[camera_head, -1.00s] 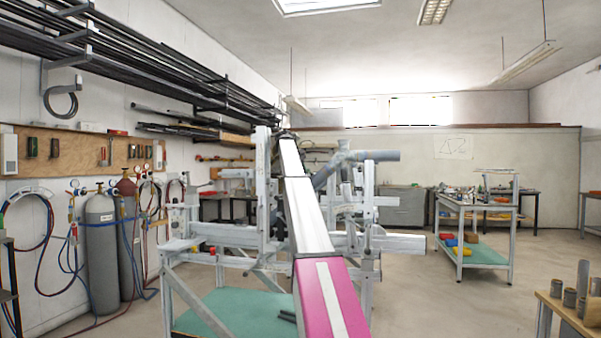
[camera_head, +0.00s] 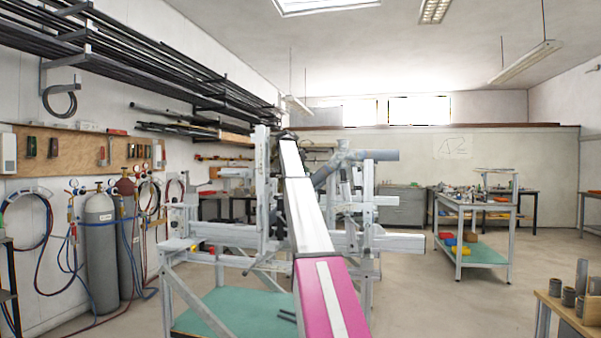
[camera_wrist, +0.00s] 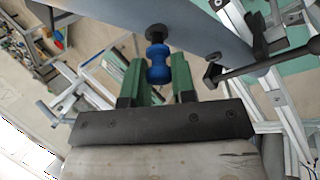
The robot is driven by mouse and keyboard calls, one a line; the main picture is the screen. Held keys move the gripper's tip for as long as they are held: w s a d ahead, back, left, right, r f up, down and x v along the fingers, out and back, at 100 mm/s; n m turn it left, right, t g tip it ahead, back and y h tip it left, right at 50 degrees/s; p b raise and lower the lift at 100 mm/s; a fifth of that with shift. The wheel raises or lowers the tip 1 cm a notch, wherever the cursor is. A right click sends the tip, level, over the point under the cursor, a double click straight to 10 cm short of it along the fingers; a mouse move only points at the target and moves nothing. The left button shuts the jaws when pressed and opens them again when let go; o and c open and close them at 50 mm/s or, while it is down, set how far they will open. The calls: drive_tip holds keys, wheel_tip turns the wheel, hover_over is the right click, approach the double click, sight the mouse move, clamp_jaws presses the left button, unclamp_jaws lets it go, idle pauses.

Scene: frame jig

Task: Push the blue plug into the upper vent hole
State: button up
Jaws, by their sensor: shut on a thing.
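The blue plug (camera_wrist: 158,68) is between the two green fingers of my gripper (camera_wrist: 152,72), which is shut on it. In the wrist view the plug has a waisted blue body. Its far end is at a dark round piece (camera_wrist: 157,32) by the edge of a grey tube (camera_wrist: 210,32). I cannot tell whether this dark piece is the vent hole's rim or part of the plug, nor how deep the plug sits. Another small blue piece (camera_wrist: 57,40) shows at the upper left. In the head view my own arm hides the gripper and plug.
The grey metal jig frame (camera_head: 262,190) surrounds the work area, with bars close by. A dark rod-like piece (camera_wrist: 265,64) lies right of the plug. A shelved cart (camera_head: 470,222) stands at right and gas cylinders (camera_head: 98,245) at left, with open floor between the jig and cart.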

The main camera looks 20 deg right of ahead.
drive_tip(key=shift+s+d+f, duration=0.35)
drive_tip(key=shift+d+f, duration=0.1)
drive_tip(key=shift+f, duration=0.2)
drive_tip(key=o, duration=1)
drive_tip(key=shift+c, duration=0.2)
drive_tip(key=v, duration=0.7)
drive_tip(key=shift+r, duration=0.2)
drive_tip(key=shift+a, duration=0.1)
